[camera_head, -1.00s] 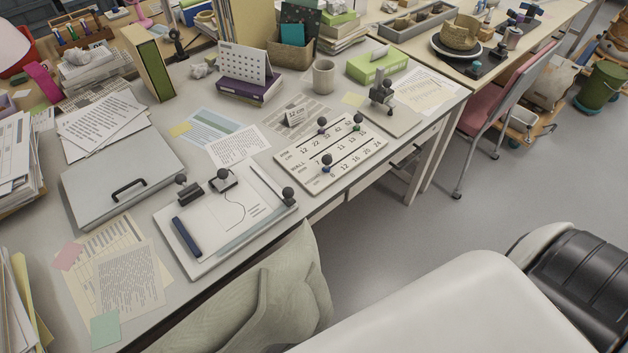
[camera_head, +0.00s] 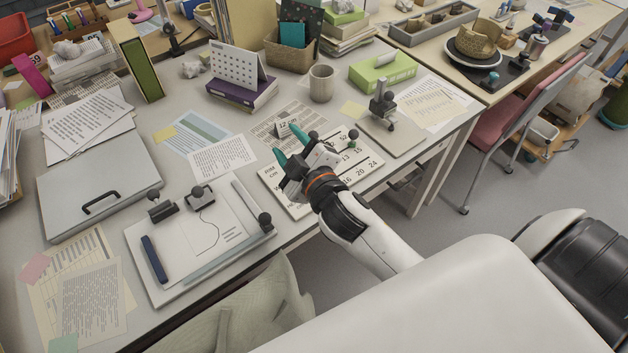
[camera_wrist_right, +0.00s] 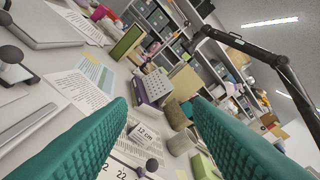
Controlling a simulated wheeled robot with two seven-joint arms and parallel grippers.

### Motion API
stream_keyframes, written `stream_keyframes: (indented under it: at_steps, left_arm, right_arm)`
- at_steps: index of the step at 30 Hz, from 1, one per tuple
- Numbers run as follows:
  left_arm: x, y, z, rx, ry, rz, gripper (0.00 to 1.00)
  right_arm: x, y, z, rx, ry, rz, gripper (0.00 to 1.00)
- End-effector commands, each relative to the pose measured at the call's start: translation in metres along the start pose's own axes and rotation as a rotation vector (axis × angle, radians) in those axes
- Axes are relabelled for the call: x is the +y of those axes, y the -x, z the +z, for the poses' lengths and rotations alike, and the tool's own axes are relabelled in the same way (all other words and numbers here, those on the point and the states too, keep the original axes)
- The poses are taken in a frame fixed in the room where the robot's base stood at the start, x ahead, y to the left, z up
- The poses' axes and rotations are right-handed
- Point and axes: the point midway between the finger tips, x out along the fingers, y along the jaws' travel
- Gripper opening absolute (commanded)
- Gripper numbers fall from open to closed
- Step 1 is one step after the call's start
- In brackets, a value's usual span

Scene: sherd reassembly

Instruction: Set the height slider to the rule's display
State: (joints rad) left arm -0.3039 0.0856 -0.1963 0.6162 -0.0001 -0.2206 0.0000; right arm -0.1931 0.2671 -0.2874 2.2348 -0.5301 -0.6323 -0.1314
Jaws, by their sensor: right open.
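The slider board (camera_head: 361,171) lies flat near the table's front edge, with rows of printed numbers. The display card (camera_head: 284,129) reading "12 cm" stands behind the board and also shows in the right wrist view (camera_wrist_right: 145,133). My right gripper (camera_head: 293,150) is open above the board's left part, its teal fingers pointing toward the card. My left gripper is out of view.
A drawing board (camera_head: 140,262) with dark knobs lies left of the slider board. A small stand (camera_head: 383,110) on a grey plate is to the right. A mug (camera_head: 321,83), a desk calendar (camera_head: 236,72) and a green tissue box (camera_head: 382,72) stand behind. Papers lie between.

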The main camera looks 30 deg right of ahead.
Motion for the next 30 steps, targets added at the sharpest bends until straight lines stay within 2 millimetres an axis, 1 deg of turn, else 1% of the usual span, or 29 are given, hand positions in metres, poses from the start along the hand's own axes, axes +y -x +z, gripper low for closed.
stream_keyframes:
  at_steps: [1,2,3,5,6,8,9,11,12,14,15,17,19,20,21,23,24,26,27,29,30]
  left_arm:
    - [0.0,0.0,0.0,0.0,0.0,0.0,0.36]
    - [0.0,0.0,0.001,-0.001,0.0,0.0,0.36]
    - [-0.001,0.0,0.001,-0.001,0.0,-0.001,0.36]
    - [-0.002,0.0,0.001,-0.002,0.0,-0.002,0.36]
    - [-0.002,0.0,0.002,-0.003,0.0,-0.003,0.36]
    - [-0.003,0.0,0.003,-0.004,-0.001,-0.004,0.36]
    - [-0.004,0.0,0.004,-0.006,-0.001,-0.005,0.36]
    - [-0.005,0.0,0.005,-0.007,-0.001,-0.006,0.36]
    - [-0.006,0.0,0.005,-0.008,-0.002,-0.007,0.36]
    - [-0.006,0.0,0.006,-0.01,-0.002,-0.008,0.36]
    - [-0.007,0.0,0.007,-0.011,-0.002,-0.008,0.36]
    - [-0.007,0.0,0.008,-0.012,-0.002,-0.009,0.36]
    - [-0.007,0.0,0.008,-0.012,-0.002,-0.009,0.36]
    - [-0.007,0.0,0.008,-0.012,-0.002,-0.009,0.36]
    - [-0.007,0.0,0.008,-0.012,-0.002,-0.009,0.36]
    - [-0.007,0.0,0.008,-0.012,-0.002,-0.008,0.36]
    - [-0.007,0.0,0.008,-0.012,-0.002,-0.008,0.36]
    - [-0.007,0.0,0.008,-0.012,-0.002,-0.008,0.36]
    - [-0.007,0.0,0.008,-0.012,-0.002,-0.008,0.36]
    - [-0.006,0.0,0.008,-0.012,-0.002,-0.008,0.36]
    - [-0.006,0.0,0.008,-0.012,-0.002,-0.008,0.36]
  right_arm:
    - [-0.008,-0.009,0.02,-0.095,0.072,-0.039,0.46]
    - [-0.011,-0.013,0.033,-0.157,0.118,-0.061,0.46]
    - [-0.015,-0.018,0.052,-0.243,0.186,-0.093,0.46]
    - [-0.018,-0.022,0.08,-0.382,0.299,-0.136,0.46]
    - [-0.017,-0.022,0.099,-0.479,0.38,-0.163,0.46]
    - [-0.012,-0.021,0.126,-0.63,0.514,-0.198,0.46]
    - [-0.006,-0.018,0.142,-0.73,0.605,-0.215,0.46]
    - [0.006,-0.013,0.161,-0.878,0.747,-0.233,0.46]
    - [0.016,-0.01,0.171,-0.975,0.844,-0.237,0.46]
    - [0.033,-0.004,0.178,-1.119,0.991,-0.232,0.46]
    - [0.045,-0.001,0.179,-1.21,1.091,-0.221,0.46]
    - [0.062,0.003,0.175,-1.345,1.241,-0.189,0.46]
    - [0.081,0.004,0.161,-1.494,1.417,-0.129,0.46]
    - [0.087,0.004,0.152,-1.554,1.491,-0.093,0.46]
    - [0.094,0.002,0.137,-1.631,1.59,-0.037,0.46]
    - [0.1,-0.001,0.112,-1.739,1.731,0.068,0.46]
    - [0.1,-0.005,0.092,-1.803,1.822,0.152,0.46]
    - [0.094,-0.011,0.061,-1.887,1.946,0.299,0.46]
    - [0.087,-0.016,0.041,-1.933,2.017,0.407,0.46]
    - [0.071,-0.021,0.012,-1.985,2.104,0.578,0.46]
    - [0.059,-0.024,-0.004,-2.009,2.149,0.693,0.46]
